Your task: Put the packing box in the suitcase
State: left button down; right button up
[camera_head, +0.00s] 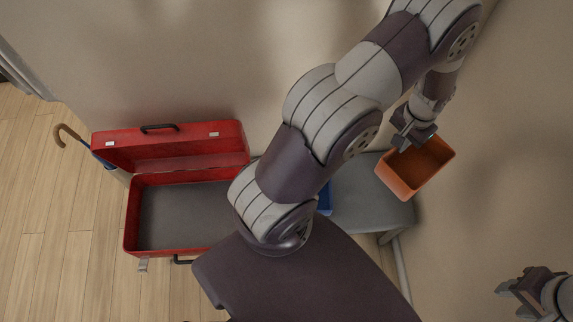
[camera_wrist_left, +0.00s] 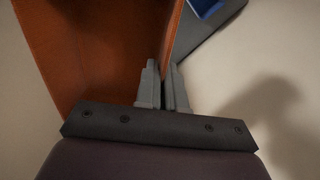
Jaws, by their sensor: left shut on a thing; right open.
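The packing box is an orange open-topped box (camera_head: 405,182), held up at the right, above the end of a grey bench. My left gripper (camera_head: 413,139) is shut on its rim wall. In the left wrist view, the left fingers (camera_wrist_left: 164,88) pinch the edge of the orange box wall (camera_wrist_left: 105,50). The red suitcase (camera_head: 130,220) stands open at the left, its lid raised at the back. The visible part of its grey interior is empty; its right side is hidden behind my left arm. My right gripper (camera_head: 507,290) is open and empty at the lower right, apart from the box.
The grey bench (camera_head: 365,205) lies below the box, with a blue object (camera_head: 325,198) partly hidden by my arm; blue also shows in the left wrist view (camera_wrist_left: 207,7). A wall runs behind.

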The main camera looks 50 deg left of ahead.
aim_at(187, 217)
jog(key=u, duration=0.45)
jog(key=j+u, duration=0.1)
jog(key=u, duration=0.3)
jog(key=j+u, duration=0.1)
jog(key=u, duration=0.8)
jog(key=j+u, duration=0.15)
jog(key=u, duration=0.7)
